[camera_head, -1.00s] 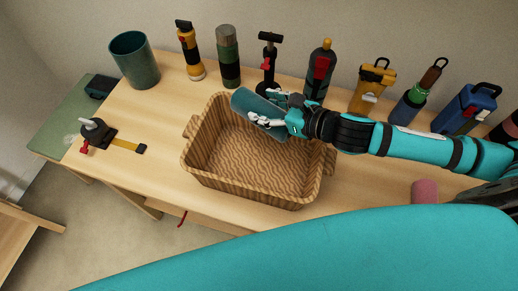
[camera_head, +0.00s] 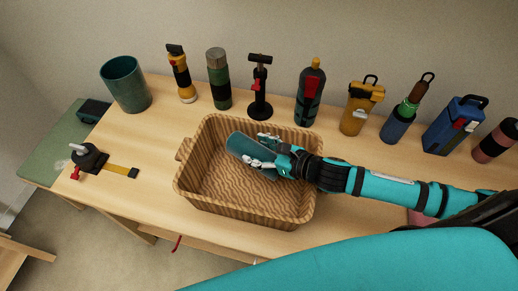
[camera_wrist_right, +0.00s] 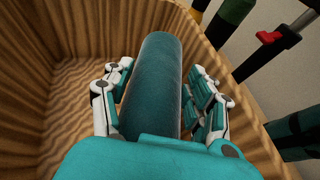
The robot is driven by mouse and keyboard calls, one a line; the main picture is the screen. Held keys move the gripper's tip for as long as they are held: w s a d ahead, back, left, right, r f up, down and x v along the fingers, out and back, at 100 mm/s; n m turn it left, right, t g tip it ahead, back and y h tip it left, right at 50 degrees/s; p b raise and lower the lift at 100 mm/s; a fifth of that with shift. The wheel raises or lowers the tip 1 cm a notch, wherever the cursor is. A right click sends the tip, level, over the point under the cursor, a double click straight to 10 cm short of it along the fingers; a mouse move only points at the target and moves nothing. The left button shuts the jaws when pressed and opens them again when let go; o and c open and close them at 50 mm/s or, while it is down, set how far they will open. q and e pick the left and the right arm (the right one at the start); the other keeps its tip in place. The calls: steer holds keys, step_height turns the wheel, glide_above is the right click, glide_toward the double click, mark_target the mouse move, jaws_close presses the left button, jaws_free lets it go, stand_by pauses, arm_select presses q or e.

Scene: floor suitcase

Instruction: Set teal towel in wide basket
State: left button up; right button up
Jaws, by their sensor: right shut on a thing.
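The teal towel (camera_head: 243,148) is a rolled cylinder, held in my right gripper (camera_head: 262,150) inside the mouth of the wide basket (camera_head: 245,215). In the right wrist view the towel (camera_wrist_right: 152,80) lies between the two white and teal fingers of the gripper (camera_wrist_right: 160,100), which are shut on it. The woven brown basket also fills much of the right wrist view (camera_wrist_right: 65,25). The towel is tilted, over the basket's right and back part; I cannot tell if it touches the basket floor. My left gripper is not in view.
A teal bin (camera_head: 125,84) stands at the back left of the table. Several bottles and tools line the back edge, including a black pump (camera_head: 260,88) and a grey-red bottle (camera_head: 309,92). A strap tool (camera_head: 90,160) lies left of the basket. Table between is clear.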

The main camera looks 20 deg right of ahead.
steer(key=shift+f, duration=0.55)
steer(key=o, duration=1.3)
steer(key=shift+r, duration=0.15)
steer(key=shift+r, duration=0.4)
steer(key=shift+b+v, duration=0.7)
steer(key=shift+v, duration=5.35)
